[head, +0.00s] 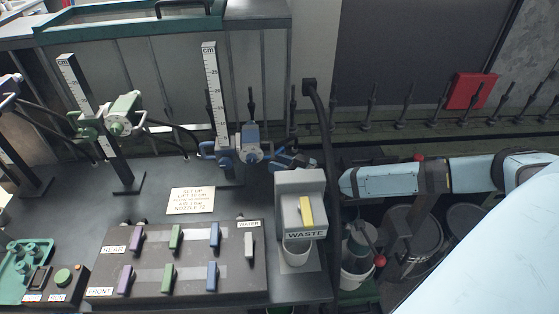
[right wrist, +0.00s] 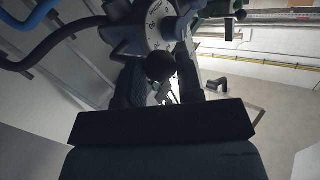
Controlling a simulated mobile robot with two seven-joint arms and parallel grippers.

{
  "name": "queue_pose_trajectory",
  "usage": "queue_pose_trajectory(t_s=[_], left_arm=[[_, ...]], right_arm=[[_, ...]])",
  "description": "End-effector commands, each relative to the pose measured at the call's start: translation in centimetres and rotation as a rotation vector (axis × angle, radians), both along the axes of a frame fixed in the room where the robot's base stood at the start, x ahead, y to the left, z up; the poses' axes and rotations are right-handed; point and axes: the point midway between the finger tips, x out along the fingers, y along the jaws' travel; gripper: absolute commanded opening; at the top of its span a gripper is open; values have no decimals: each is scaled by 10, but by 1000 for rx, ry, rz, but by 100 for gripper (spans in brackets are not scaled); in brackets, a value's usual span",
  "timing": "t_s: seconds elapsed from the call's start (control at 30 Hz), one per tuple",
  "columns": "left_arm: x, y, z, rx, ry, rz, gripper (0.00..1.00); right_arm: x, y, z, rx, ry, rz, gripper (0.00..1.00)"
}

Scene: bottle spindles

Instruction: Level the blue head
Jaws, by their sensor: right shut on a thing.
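The blue head (head: 251,133) sits on the middle scaled post (head: 213,95), to the right of a blue clamp (head: 225,157). Its round pale face is toward me; I cannot tell its exact tilt. In the right wrist view the head's round face (right wrist: 160,20) is close, with a dark ball knob (right wrist: 160,67) below it. My right gripper (head: 279,164) reaches in from the right, just beside the head. In the wrist view its dark fingers (right wrist: 160,88) are shut on the knob, whose lower part they hide. My left gripper is not in view.
A green head (head: 122,117) is on the post to the left. A grey waste box (head: 301,187) stands close below my right gripper, and a black hose (head: 322,110) rises beside it. A panel of coloured switches (head: 180,284) lies in front.

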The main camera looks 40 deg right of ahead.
Motion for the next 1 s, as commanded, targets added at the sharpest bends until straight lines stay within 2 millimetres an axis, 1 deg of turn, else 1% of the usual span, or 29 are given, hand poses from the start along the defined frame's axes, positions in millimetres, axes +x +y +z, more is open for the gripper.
queue_pose_trajectory(t_s=[0.2, 0.23, 0.27, 0.3, 0.33, 0.6, 0.73, 0.87, 1.0], left_arm=[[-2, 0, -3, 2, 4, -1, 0], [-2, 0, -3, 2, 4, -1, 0], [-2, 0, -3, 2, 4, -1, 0], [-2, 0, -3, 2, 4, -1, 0], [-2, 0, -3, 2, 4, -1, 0], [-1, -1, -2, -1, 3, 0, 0], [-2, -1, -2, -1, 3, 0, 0], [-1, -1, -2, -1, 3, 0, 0], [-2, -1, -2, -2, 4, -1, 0]], right_arm=[[1, 0, 0, 0, -4, 0, 0], [1, 0, 0, 0, -4, 0, 36], [1, 0, 0, 0, -4, 0, 43], [1, 0, 0, 0, -4, 0, 52], [1, 0, 0, 0, -4, 0, 58], [0, 0, 0, -1, -3, 1, 58], [-8, -4, 0, -3, -1, 0, 58], [-28, -14, 0, -4, 1, 1, 58], [-58, -28, 1, -5, 1, 1, 58]])
